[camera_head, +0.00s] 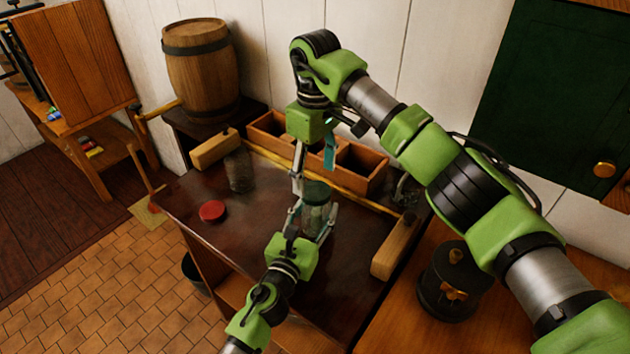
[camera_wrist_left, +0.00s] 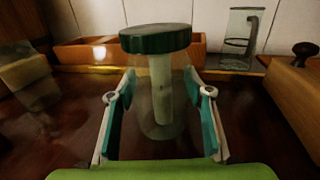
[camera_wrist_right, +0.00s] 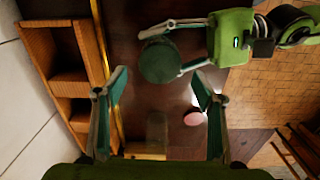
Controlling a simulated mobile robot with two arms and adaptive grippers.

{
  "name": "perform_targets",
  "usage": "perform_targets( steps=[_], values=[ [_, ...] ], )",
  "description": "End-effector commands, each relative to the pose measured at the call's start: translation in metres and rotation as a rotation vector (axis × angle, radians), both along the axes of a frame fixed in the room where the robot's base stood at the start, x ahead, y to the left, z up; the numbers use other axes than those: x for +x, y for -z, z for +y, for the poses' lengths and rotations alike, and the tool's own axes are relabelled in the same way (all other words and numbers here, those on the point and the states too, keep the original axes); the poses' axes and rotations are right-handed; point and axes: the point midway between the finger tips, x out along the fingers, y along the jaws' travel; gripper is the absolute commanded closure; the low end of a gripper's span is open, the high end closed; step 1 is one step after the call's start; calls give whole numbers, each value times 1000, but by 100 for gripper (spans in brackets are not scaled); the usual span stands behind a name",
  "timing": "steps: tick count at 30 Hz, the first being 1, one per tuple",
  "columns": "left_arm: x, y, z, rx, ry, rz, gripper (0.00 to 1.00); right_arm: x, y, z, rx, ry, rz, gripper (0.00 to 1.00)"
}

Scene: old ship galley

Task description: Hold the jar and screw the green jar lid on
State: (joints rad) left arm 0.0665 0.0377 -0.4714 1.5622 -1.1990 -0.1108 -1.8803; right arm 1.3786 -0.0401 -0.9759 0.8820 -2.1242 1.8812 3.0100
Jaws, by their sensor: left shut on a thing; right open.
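The clear glass jar (camera_head: 314,218) stands upright on the dark table, with something pale inside it (camera_wrist_left: 160,90). My left gripper (camera_wrist_left: 160,82) is shut on the jar, one finger on each side. The green lid (camera_wrist_left: 155,39) sits level on top of the jar; I cannot tell how far it is screwed down. My right gripper (camera_head: 313,168) points down above the lid, open and empty. In the right wrist view the lid (camera_wrist_right: 160,62) shows from above, beyond and between the open fingertips, apart from them.
A red lid (camera_head: 212,211) and another glass jar (camera_head: 239,171) stand to the left on the table. A wooden compartment box (camera_head: 362,183) lies behind. Wooden blocks (camera_head: 398,246) sit at both sides. A glass tankard (camera_wrist_left: 238,42) stands at the back right. The table's front left is clear.

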Motion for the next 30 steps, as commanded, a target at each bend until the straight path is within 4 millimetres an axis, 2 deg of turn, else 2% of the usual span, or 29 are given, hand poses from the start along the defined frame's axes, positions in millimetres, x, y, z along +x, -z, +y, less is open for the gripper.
perform_targets(
  steps=[3, 11, 16, 20, 30],
  values=[
    [0, 1, 1, 0, -1, 1, 100, 0, -9, 0, -1, 0, 1, 37],
    [0, 0, 1, 0, -2, 1, 100, 0, -9, 0, -2, -2, 1, 40],
    [0, 0, 1, 1, -2, 1, 100, 0, -10, 0, -2, -94, 0, 40],
    [1, 0, 1, 1, -2, 0, 100, 0, -11, 0, -3, -295, -3, 40],
    [1, 0, 1, 1, -2, 0, 100, 0, -16, 2, -6, -1013, -6, 40]
  ],
)
